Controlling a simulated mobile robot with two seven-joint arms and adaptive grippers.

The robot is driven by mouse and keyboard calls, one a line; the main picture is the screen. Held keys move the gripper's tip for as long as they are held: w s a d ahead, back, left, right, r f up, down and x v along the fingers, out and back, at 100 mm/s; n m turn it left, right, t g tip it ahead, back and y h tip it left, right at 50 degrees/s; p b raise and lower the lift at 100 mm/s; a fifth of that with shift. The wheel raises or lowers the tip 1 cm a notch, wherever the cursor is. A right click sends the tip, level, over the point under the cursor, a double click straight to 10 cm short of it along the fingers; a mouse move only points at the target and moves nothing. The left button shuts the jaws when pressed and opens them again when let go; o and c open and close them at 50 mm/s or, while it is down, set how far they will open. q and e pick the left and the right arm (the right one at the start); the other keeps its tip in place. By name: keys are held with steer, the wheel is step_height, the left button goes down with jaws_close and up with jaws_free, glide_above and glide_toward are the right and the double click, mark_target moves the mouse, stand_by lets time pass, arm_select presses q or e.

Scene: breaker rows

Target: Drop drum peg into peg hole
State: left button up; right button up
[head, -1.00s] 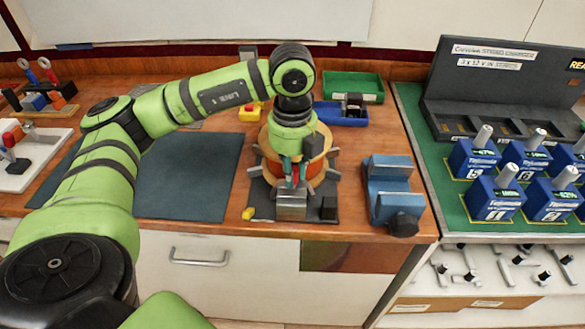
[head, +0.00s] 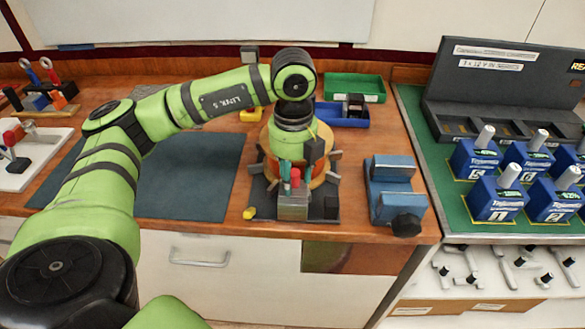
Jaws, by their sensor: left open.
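A round wooden drum with an orange band (head: 325,172) stands on a dark base on the bench, with grey arms sticking out around it. My left gripper (head: 303,158) points down over the drum, largely hidden behind my own green wrist; its dark part shows at the wrist's right side. I cannot make out a drum peg or the peg hole; they may be hidden by the wrist. A metal block (head: 293,208) with a teal and a red upright piece (head: 295,178) stands at the drum's front. My right gripper is not in view.
A blue vise (head: 392,190) stands right of the drum. Blue (head: 342,118) and green (head: 358,88) bins lie behind. A dark mat (head: 190,175) is clear on the left. Several blue blocks stand on the green board (head: 470,230) at right.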

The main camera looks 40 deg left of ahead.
arm_select(q)
step_height(320, 180, up, 10)
steer(key=shift+w+r, duration=0.1)
steer(key=shift+w, duration=0.05)
steer(key=shift+r, duration=0.9)
steer(key=shift+s+f, duration=0.1)
steer(key=shift+s, duration=0.1)
